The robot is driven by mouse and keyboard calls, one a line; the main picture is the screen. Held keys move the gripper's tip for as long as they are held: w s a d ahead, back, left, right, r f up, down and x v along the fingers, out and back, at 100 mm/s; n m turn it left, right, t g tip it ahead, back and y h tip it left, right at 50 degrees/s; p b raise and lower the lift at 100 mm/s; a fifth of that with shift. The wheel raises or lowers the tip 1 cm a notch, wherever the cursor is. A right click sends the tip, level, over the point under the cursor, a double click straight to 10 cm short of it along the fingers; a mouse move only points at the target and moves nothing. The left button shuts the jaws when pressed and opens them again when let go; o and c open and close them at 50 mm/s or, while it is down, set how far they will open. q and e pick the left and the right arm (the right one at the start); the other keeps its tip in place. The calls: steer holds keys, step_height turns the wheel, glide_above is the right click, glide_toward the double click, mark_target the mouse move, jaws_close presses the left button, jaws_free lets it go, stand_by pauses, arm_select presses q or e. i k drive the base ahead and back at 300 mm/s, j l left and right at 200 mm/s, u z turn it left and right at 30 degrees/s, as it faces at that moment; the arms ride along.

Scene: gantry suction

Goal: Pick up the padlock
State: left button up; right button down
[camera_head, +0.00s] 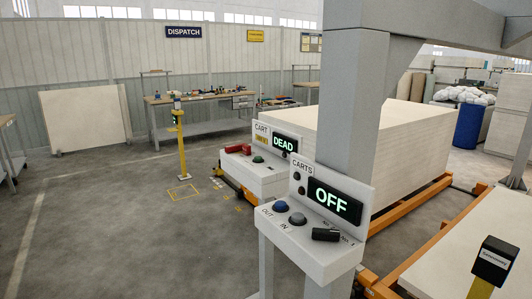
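I cannot make out a padlock for certain. Several small items (205,93) lie on the wooden workbench (170,99) under the DISPATCH sign, too small to tell apart. A small red object (238,149) sits on the white cart box (262,175) beside the DEAD display; I cannot tell what it is. Neither of my grippers is in view.
A white control box (318,232) with an OFF display stands close in front, by a thick grey post (347,110). Behind it a large pale stack (400,140) rests on orange rails. A yellow stand (181,150) rises from the floor. Open floor (110,220) lies at left.

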mark_target(247, 151)
steer(key=i+j+z, duration=0.25)
steer(key=z, duration=0.15)
steer(key=i+j+z, duration=0.2)
steer(key=z, duration=0.25)
steer(key=j, duration=0.1)
